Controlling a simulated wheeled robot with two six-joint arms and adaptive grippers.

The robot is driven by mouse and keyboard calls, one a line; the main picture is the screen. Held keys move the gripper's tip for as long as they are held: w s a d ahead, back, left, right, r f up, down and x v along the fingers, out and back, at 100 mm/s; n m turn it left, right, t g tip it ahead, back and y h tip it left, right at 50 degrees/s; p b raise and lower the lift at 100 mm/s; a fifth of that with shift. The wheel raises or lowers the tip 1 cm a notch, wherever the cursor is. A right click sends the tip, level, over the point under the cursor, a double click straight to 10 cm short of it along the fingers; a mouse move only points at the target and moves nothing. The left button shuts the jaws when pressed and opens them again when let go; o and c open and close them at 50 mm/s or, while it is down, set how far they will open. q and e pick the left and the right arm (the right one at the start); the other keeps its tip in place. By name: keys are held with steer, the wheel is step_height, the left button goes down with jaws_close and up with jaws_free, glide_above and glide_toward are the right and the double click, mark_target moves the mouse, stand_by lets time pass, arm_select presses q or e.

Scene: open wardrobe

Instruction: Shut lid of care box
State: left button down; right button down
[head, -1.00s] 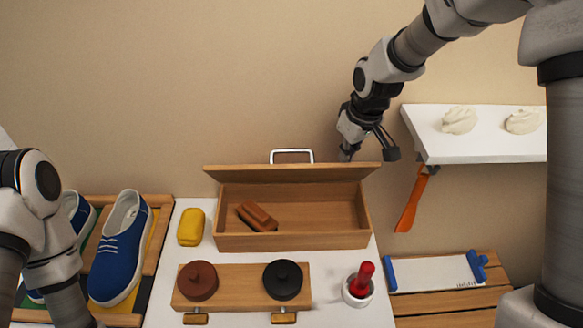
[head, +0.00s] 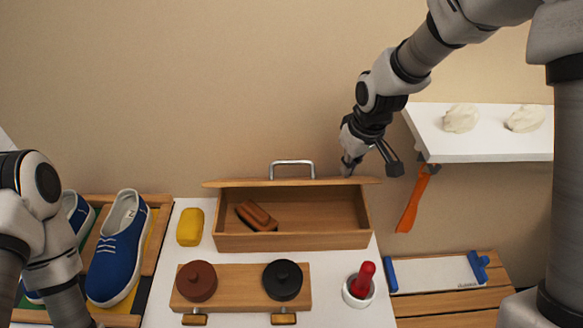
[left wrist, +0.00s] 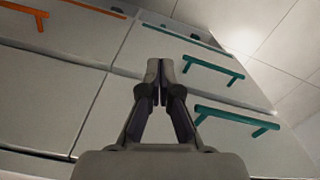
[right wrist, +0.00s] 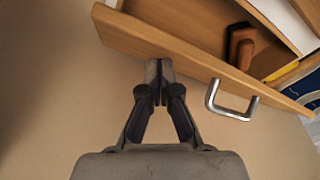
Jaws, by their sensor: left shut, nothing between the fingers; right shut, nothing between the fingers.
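The wooden care box (head: 292,241) stands open on the white surface, with a brown brush (head: 257,215) inside at its left. Its lid (head: 235,183) stands raised at the back, seen almost edge-on, with a metal handle (head: 292,163) on its outer side. My right gripper (head: 350,168) is shut and empty behind the lid's right end. In the right wrist view its fingertips (right wrist: 160,70) overlap the lid (right wrist: 190,58); contact is hard to tell. My left gripper (left wrist: 160,80) is shut and empty in the left wrist view, away from the box; the head view shows only its arm.
A yellow block (head: 190,227) lies left of the box. A wooden board (head: 240,278) with two round tins, and a red-handled item in a white cup (head: 359,287), stand in front. A white shelf (head: 480,140) and an orange shoehorn-like item (head: 411,203) are at the right.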

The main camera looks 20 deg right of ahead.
mark_target(353, 183)
steer(key=shift+s+a+f, duration=0.1)
steer(key=shift+s+f, duration=0.1)
steer(key=shift+s, duration=0.15)
steer(key=shift+s+a+f+b, duration=0.2)
steer(key=shift+s+f+b, duration=0.25)
steer(key=shift+s+f, duration=0.25)
steer(key=shift+s, duration=0.1)
steer(key=shift+s+a+f+b, duration=0.15)
steer(key=shift+s+f+b, duration=0.3)
steer(key=shift+s+f, duration=0.25)
steer(key=shift+w, duration=0.1)
steer(key=shift+f, duration=0.1)
steer(key=shift+s+a+f+b, duration=0.15)
steer(key=shift+s+f+b, duration=0.35)
steer(key=shift+f, duration=0.4)
